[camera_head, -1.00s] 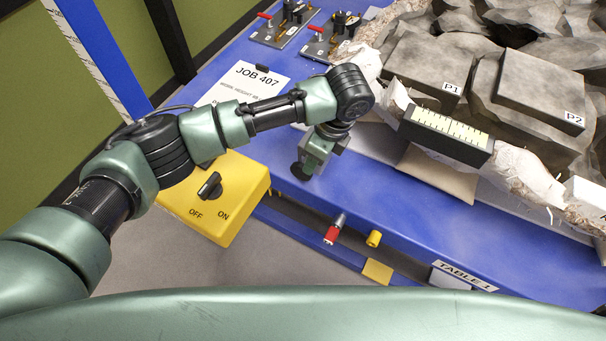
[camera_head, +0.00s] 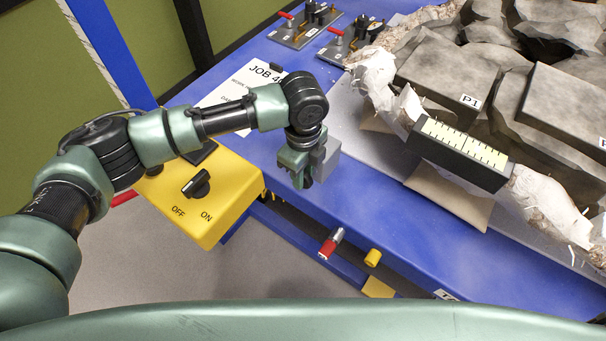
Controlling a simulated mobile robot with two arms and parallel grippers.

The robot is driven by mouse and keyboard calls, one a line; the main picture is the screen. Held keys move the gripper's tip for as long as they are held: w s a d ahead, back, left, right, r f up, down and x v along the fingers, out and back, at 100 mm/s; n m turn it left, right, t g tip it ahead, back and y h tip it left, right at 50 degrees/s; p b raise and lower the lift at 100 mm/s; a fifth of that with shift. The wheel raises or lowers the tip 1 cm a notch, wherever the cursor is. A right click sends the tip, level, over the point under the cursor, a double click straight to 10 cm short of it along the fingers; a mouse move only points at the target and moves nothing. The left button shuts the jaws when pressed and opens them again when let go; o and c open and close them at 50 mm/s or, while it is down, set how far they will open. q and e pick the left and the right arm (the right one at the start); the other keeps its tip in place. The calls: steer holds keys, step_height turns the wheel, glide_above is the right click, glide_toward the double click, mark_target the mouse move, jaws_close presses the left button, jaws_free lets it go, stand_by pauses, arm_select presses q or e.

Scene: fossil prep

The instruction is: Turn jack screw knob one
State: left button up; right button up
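Two metal plates with black knobs, red-tipped levers and brass parts are at the far side of the blue table. One is the left fixture (camera_head: 303,28), the other the right fixture (camera_head: 352,43). Their small labels are too small to read, so I cannot tell which knob is number one. My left gripper (camera_head: 298,178) hangs over the table's near edge, pointing down, well in front of both fixtures and touching neither. Its fingers are small and partly hidden, so its opening is unclear. My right gripper is out of view.
A yellow OFF/ON switch box (camera_head: 222,222) stands left of the gripper. A job sheet (camera_head: 240,85) lies on the table. Rock blocks (camera_head: 440,68), a scale bar (camera_head: 455,150) and plaster-like edging fill the right side. Red and yellow pieces show at the front edge.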

arm_select(q)
steer(key=shift+f, duration=0.7)
jaws_close()
